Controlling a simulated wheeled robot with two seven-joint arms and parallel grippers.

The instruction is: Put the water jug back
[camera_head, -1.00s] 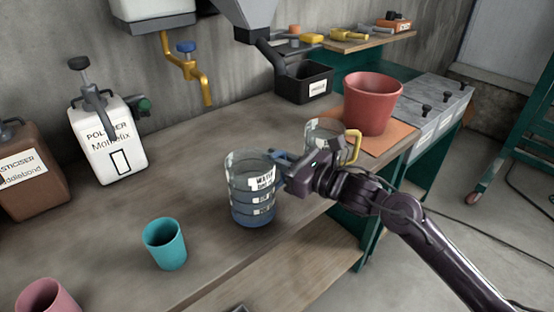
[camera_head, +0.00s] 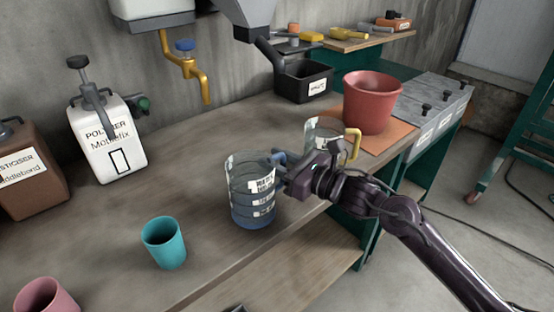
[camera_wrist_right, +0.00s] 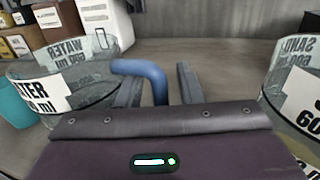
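The water jug (camera_head: 252,200) is clear with white labels, holds bluish liquid and stands upright on the workbench near its front edge. Its blue handle (camera_wrist_right: 158,84) points toward my right gripper. My right gripper (camera_head: 286,172) is at the handle. In the right wrist view the fingers of the gripper (camera_wrist_right: 160,88) stand apart with the handle between them, and a gap shows on the right finger's side. The jug's far wall and label show at left in that view (camera_wrist_right: 85,90). My left gripper is not in view.
The sand jug (camera_head: 322,132) with a yellow handle stands just behind my right gripper. A red bucket (camera_head: 370,105) sits on an orange mat (camera_head: 398,136) further back. A teal cup (camera_head: 164,245) and a pink cup (camera_head: 45,297) stand at front left. The bench (camera_head: 180,200) left of the jug is clear.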

